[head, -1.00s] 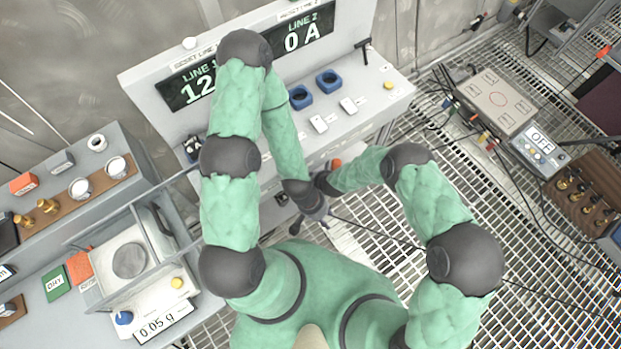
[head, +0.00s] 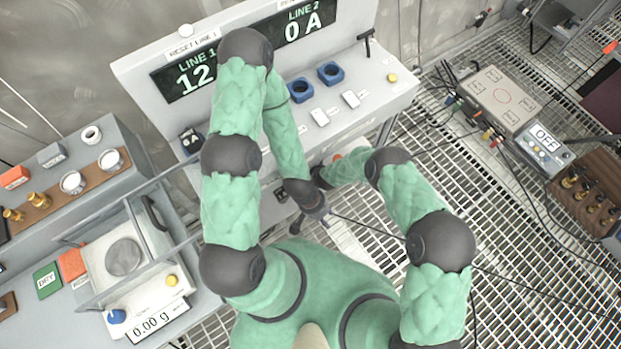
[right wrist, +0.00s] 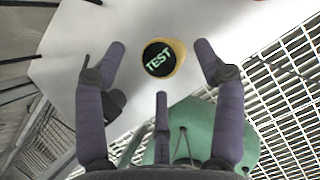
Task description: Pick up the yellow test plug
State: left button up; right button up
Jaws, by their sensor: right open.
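The yellow test plug (right wrist: 163,58) shows in the right wrist view as a yellow ring around a black face marked TEST, with a pale panel behind it. My right gripper (right wrist: 160,48) is open, with its purple fingers to the left and right of the plug and a third finger below it. No finger visibly touches it. In the head view my right gripper and the plug cannot be made out behind my left wrist. My left gripper (head: 314,212) hangs low in the middle of the head view, small and dark; its jaws are unclear.
The grey console (head: 375,105) carries displays, blue sockets (head: 331,72) and a yellow button (head: 392,77). A scale (head: 124,257) stands at left. A meter box (head: 543,140) marked OFF and cables lie on the grating at right.

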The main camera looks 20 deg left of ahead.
jog(key=shift+x, duration=1)
jog(key=c, duration=1.2)
jog(key=shift+r, duration=0.15)
